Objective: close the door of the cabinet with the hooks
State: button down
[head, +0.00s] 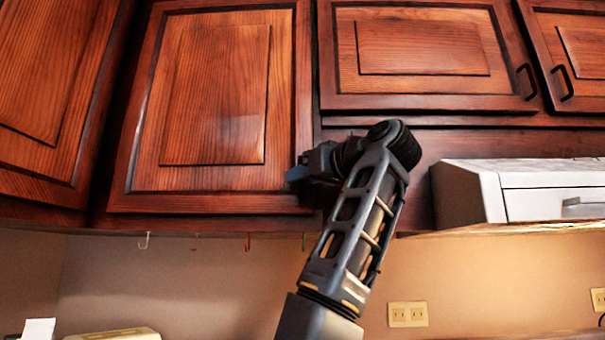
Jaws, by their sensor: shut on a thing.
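The cabinet with the hooks is the upper one left of centre, with small hooks (145,240) hanging along its underside. Its wooden door (215,95) has a raised panel and looks nearly flush with the cabinet front; I cannot tell if a small gap is left. My gripper (297,173) is at the lower right edge of this door, its blue fingertips against the door front. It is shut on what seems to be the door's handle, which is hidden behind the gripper.
Another cabinet door (425,50) with a dark handle is at the upper right, beside a further one (575,50). A white range hood (540,190) juts out below them. A left cabinet (45,95) stands close by. Wall outlets (408,314) are low on the wall.

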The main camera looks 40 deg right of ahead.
jog(key=shift+w+r, duration=0.25)
jog(key=c, duration=1.5)
grip_release()
jog(key=shift+d, duration=0.1)
jog(key=shift+o, duration=0.2)
jog(key=s+b, duration=0.2)
jog(key=s, duration=0.6)
jog(key=shift+s+f+b, duration=0.15)
jog(key=shift+b, duration=0.15)
